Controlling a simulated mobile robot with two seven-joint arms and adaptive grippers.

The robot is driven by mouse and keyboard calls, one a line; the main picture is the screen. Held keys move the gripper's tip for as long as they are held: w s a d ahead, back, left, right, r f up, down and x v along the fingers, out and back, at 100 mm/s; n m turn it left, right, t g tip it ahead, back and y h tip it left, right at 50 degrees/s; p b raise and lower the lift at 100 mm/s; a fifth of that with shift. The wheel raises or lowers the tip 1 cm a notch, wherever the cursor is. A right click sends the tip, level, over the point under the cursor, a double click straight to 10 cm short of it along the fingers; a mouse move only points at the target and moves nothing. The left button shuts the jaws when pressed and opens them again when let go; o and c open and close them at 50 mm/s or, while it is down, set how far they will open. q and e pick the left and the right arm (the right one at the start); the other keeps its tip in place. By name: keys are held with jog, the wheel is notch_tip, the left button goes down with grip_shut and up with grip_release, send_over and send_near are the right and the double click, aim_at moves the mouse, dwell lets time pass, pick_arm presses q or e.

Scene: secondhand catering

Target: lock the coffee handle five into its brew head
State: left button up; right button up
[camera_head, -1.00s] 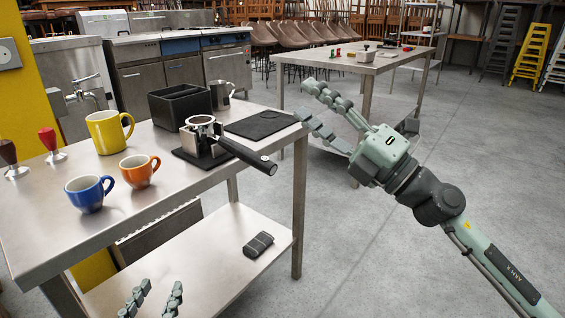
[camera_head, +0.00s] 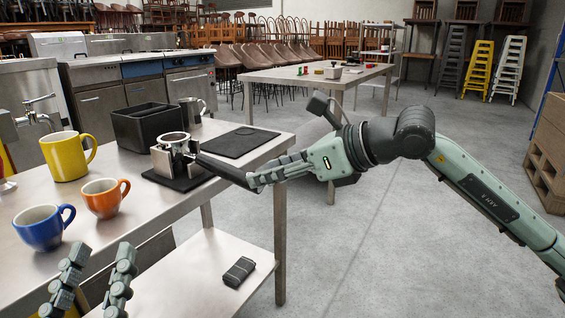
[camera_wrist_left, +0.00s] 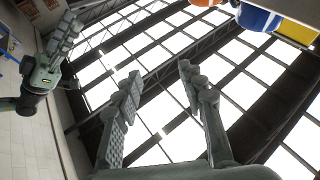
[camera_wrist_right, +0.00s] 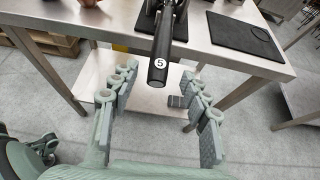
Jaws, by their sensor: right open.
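The coffee handle five (camera_head: 225,170) rests in a metal stand (camera_head: 163,160) on a black base on the steel table. Its black grip sticks out past the table's front edge. In the right wrist view its end, marked 5 (camera_wrist_right: 160,62), points between the fingers. My right gripper (camera_head: 255,180) is at the grip's end, and in its wrist view the open fingers (camera_wrist_right: 155,100) stand on either side, apart from it. My left gripper (camera_head: 95,265) is open and empty in front of the table, low at the left; its wrist view (camera_wrist_left: 158,75) faces the ceiling. No brew head can be made out.
Yellow (camera_head: 66,157), orange (camera_head: 103,199) and blue (camera_head: 40,230) mugs stand on the table's left part. A black box (camera_head: 150,135), steel jug (camera_head: 190,112) and black mat (camera_head: 240,142) are behind. A dark block (camera_head: 239,271) lies on the lower shelf (camera_head: 190,285).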

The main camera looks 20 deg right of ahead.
aim_at(242, 171)
jog(key=x, duration=0.3)
jog(key=shift+w+a+f, duration=0.1)
jog(key=shift+a, duration=0.05)
jog(key=shift+x, duration=2.1)
grip_shut()
pick_arm(q)
jog(key=shift+r, duration=0.3)
pick_arm(e)
jog(key=shift+r, duration=0.8)
